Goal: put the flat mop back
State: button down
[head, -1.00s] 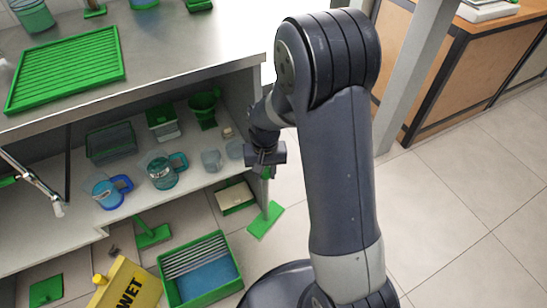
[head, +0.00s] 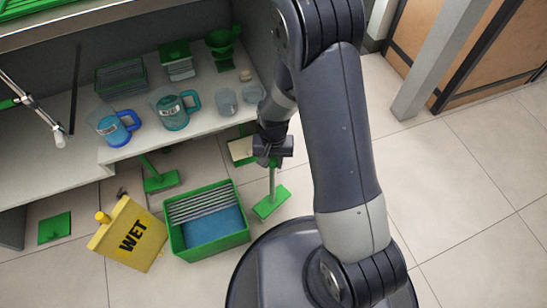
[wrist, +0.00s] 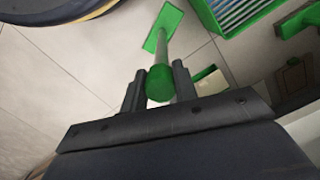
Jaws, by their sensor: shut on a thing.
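A green flat mop (head: 271,203) with a rectangular flat head and a pale green pole hangs or stands below my gripper (head: 272,160) in the head view, right of the bucket. In the wrist view my gripper (wrist: 159,88) is shut around the pole's green end (wrist: 160,83), and the mop head (wrist: 163,27) lies beyond it. I cannot tell whether the head touches the floor. A second green flat-headed tool (head: 161,181) stands left of it, its upper part hidden under the shelf.
A green bucket (head: 242,238) with a grey slatted part and blue inside stands beside a yellow WET container (head: 130,235). A shelf (head: 200,122) above holds jugs and cups. A green square (head: 54,227) lies at left. The floor at right is clear.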

aim_at(273, 171)
jog(key=shift+f+b, duration=2.1)
jog(key=shift+f, duration=0.9)
jog(key=shift+f+b, duration=0.5)
jog(key=shift+f, duration=0.1)
jog(key=c, duration=1)
grip_release()
jog(key=shift+c, duration=0.2)
jog(key=r+p, duration=0.1)
jog(key=r, duration=0.2)
jog(key=r+p, duration=0.2)
jog(key=r, duration=0.2)
jog(key=r+p, duration=0.1)
jog(key=r, duration=0.3)
jog(key=shift+w+d+p, duration=0.1)
jog(key=shift+w+p, duration=0.3)
jog(key=shift+f, duration=0.1)
jog(key=shift+s+f+b, duration=0.2)
jog(key=shift+f+b, duration=0.8)
jog(key=shift+f, duration=1.45)
jog(key=shift+s+f+b, duration=0.2)
jog(key=shift+f+b, duration=0.75)
jog(key=shift+f, duration=1.45)
jog(key=shift+f, duration=0.1)
